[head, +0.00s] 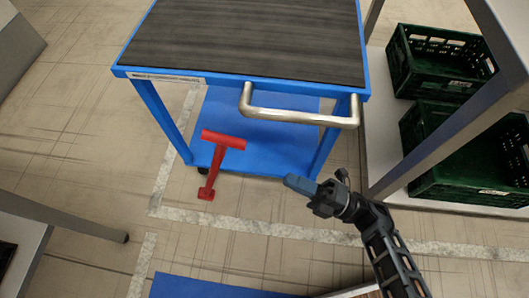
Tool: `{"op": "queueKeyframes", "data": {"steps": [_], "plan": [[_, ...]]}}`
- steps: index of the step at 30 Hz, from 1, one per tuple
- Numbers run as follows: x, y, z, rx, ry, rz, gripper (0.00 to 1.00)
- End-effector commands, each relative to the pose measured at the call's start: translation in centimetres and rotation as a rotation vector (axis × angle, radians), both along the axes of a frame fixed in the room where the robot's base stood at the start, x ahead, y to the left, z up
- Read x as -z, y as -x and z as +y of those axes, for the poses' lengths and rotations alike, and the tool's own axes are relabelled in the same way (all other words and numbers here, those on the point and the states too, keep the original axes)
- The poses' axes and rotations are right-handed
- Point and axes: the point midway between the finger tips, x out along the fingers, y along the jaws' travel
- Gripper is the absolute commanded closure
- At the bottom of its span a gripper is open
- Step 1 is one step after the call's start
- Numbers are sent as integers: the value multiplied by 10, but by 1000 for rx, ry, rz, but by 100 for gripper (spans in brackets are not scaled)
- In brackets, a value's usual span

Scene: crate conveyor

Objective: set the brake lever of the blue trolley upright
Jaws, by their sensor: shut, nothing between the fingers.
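The blue trolley (222,82) stands in the upper middle of the head view, with a dark ribbed top and a silver push handle (298,117) on its near side. Its red brake lever (213,167) has a crossbar at the upper end and a small foot low at the trolley's near left side. The lever looks slightly tilted, but from this steep angle I cannot tell how far. My gripper (297,184) is shut and empty, to the right of the lever and apart from it, below the handle in the picture. It points left.
A rack with green crates (440,62) stands at the right, its grey post (428,150) close to my arm. A blue surface (215,286) shows at the bottom edge. A grey beam (62,215) juts in at lower left. Tiled floor (95,160) left of the lever is clear.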

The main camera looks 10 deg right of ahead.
Motion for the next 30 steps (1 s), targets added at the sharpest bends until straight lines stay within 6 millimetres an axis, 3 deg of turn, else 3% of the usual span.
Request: {"op": "queueKeyframes", "data": {"steps": [8,24,30], "plan": [[-6,-13,21,-13,5,-9,100],[-34,-63,101,-12,4,-9,100],[-38,-71,113,-9,4,-6,100]]}}
